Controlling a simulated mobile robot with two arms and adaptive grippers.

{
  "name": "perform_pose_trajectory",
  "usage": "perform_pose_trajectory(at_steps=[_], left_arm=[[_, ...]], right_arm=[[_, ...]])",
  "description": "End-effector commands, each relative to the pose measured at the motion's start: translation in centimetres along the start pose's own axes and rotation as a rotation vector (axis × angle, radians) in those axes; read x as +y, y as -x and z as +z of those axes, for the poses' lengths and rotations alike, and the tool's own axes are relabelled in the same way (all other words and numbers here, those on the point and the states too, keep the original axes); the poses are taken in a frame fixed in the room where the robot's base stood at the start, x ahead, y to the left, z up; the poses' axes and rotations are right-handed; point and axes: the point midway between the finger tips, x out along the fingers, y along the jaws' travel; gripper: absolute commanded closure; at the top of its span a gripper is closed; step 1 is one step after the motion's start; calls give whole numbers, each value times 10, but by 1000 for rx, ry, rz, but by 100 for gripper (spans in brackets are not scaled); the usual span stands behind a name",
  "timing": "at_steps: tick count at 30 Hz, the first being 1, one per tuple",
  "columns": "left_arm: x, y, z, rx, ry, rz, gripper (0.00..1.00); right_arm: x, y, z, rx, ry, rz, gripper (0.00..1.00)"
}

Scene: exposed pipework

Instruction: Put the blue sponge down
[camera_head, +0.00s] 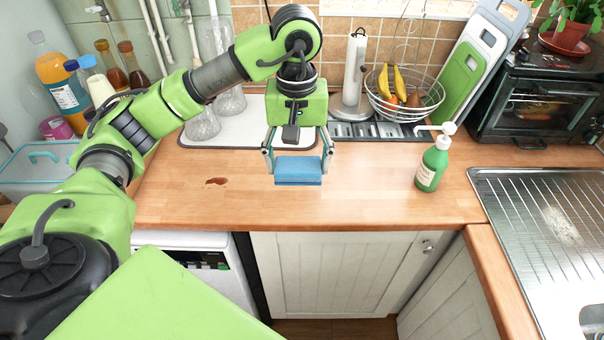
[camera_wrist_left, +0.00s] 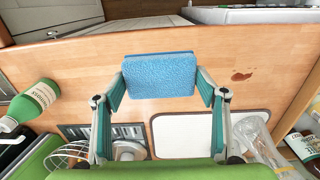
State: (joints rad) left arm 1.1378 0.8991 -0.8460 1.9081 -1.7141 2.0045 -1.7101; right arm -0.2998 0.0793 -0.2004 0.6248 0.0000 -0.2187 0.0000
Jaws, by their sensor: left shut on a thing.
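The blue sponge (camera_head: 298,171) is between the fingers of my left gripper (camera_head: 298,160), over the wooden worktop in the middle of the head view. The gripper points down and is shut on the sponge's two ends. In the left wrist view the sponge (camera_wrist_left: 160,75) shows its broad blue face, with a fingertip of the left gripper (camera_wrist_left: 160,84) at each side. I cannot tell for sure whether its underside touches the worktop or hangs just above it. My right gripper is not in view.
A brown stain (camera_head: 216,181) lies on the worktop (camera_head: 370,200) left of the sponge. A green soap bottle (camera_head: 432,166) stands to the right, before the steel sink (camera_head: 545,225). A white mat (camera_head: 235,131) with glasses and a fruit basket (camera_head: 404,98) are behind. Bare wood surrounds the sponge.

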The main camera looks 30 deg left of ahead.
Motion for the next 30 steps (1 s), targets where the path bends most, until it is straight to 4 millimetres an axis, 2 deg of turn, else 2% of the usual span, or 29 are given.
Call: perform_pose_trajectory(at_steps=[1,5,7,13,17,22,26,30], left_arm=[[-3,-2,-12,-5,7,-4,47],[-8,-16,-44,-5,5,-5,47],[-10,-23,-61,-4,4,-4,47],[-13,-62,-91,-4,0,-2,47],[-14,-76,-102,-1,0,-1,47],[-16,-88,-111,-2,-1,-2,47],[-16,-105,-109,-4,-2,-3,47],[-16,-117,-110,0,-3,-1,47]], right_arm=[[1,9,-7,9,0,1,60],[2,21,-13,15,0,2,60],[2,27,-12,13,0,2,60],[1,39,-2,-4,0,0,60],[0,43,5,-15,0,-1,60],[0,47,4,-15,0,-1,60],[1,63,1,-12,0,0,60],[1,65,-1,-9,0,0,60]])
